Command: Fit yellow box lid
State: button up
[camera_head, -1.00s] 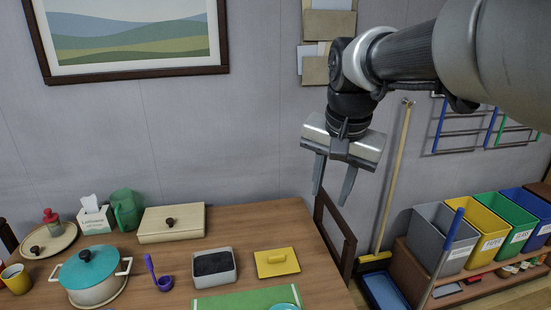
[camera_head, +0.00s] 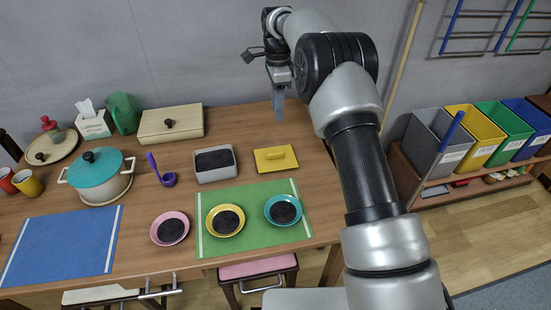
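The yellow lid (camera_head: 275,158), a flat square with a raised handle bar, lies on the wooden table near its right end. Left of it stands an open grey box (camera_head: 215,166) with dark contents; its top is uncovered. My gripper (camera_head: 279,108) is above the table, behind the lid in the picture, fingers pointing down. It is apart from the lid and box. I see the fingers nearly edge-on, so their opening is unclear; nothing shows held between them.
A purple ladle (camera_head: 168,179), teal-lidded pot (camera_head: 97,176) and cream wooden box (camera_head: 171,124) are further left. Bins stand at right.

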jog(key=b, duration=0.2)
send_over(276, 153)
jog(key=w, duration=0.1)
jog(key=f, duration=1.1)
jog(key=shift+d+f, duration=0.2)
jog(key=shift+f, duration=0.2)
jog(key=shift+s+a+f+b, duration=0.15)
jog(key=shift+s+f+b, duration=0.05)
jog(key=shift+f, duration=1.15)
jog(key=shift+s+a+f+b, duration=0.1)
jog(key=shift+s+f+b, duration=0.1)
jog(key=shift+f, duration=1.15)
grip_shut()
